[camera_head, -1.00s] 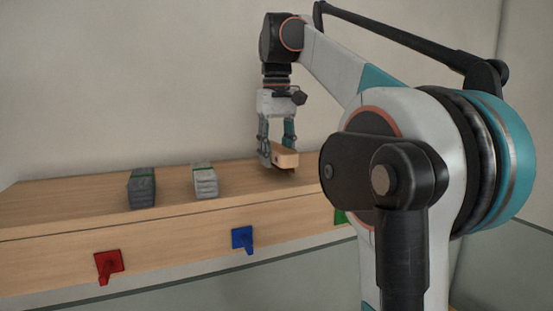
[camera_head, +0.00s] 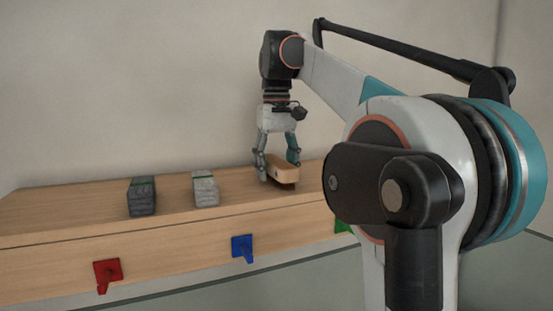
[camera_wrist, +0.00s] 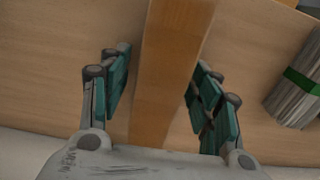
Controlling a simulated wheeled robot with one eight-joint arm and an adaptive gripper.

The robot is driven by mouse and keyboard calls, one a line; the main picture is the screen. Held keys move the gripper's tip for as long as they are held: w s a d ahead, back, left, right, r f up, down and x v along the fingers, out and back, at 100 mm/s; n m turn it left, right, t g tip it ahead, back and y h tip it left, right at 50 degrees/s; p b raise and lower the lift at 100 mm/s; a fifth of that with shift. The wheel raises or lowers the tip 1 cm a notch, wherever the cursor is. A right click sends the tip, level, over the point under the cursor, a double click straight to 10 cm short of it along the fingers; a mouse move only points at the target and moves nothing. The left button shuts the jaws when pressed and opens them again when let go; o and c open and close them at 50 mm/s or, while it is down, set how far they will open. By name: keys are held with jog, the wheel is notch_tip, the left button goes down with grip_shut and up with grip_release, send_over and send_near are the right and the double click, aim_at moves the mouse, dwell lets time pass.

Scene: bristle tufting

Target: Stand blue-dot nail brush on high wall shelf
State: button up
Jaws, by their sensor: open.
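The nail brush, a pale wooden block (camera_head: 283,170), sits on the right part of the wooden shelf (camera_head: 60,205), with dark bristles just showing under its right end. A small dark spot shows on its near face, but I cannot tell its colour. My gripper (camera_head: 278,157) points down over the brush with its fingers spread to either side. In the wrist view the brush (camera_wrist: 168,75) runs as a long wooden bar between the open fingers (camera_wrist: 160,88), with gaps on both sides. Its underside contact with the shelf is hidden.
A dark grey bundle (camera_head: 142,196) and a lighter grey bundle (camera_head: 205,188), both with green bands, stand left of the brush. Red (camera_head: 107,272) and blue (camera_head: 242,246) hooks and a partly hidden green one (camera_head: 342,227) are on the shelf front. The left shelf top is clear.

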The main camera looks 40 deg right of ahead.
aim_at(276, 161)
notch_tip(276, 161, up, 12)
jog(key=p, duration=0.1)
dwell(0.5)
dwell(0.5)
